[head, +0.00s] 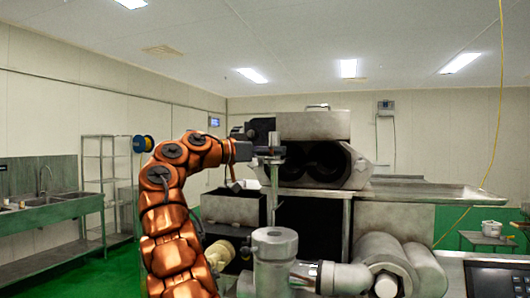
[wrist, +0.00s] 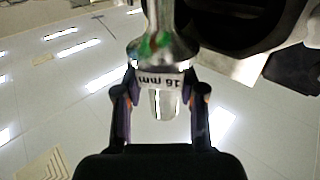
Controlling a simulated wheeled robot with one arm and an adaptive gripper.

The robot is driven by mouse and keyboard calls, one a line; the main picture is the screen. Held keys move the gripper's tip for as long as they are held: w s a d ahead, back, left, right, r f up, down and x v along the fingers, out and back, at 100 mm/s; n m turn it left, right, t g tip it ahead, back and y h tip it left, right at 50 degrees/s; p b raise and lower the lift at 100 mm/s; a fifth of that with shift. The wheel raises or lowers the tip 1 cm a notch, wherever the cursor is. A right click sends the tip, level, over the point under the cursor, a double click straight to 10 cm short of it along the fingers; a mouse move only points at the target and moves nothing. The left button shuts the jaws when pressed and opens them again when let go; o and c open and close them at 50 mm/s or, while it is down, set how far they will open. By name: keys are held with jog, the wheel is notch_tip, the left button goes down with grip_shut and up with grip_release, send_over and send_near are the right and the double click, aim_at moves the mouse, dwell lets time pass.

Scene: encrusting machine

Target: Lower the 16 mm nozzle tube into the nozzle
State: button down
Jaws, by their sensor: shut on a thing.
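The 16 mm nozzle tube (wrist: 160,48) is a shiny metal tube with a flared part, green marks and a white "16 mm" label. My gripper (wrist: 162,98) is shut on it, with one finger on each side of the label. In the head view my gripper (head: 268,153) holds the tube (head: 274,182) roughly upright above the nozzle (head: 275,262), a grey upright metal cylinder with a wider top. The tube's lower end is close over the nozzle's top; I cannot tell whether it has entered. The nozzle's opening is hidden.
The encrusting machine's dark twin-barrel hopper (head: 318,160) stands behind my gripper. A metal pipe with rounded housings (head: 385,265) runs right from the nozzle. A metal tray table (head: 420,190) is at the right. Sinks (head: 50,212) and a shelf rack (head: 105,170) are at the far left.

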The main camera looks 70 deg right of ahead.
aim_at(273, 168)
jog(key=shift+s+d+f+b, duration=0.1)
jog(key=shift+s+f+b, duration=0.15)
jog(key=shift+f+b, duration=0.35)
notch_tip(273, 168, down, 4)
jog(key=b, duration=0.3)
jog(key=shift+b, duration=0.4)
jog(key=shift+r, duration=0.2)
jog(key=shift+w+a, duration=0.1)
jog(key=shift+a, duration=0.15)
jog(key=shift+r+p, duration=0.15)
jog(key=shift+p, duration=0.15)
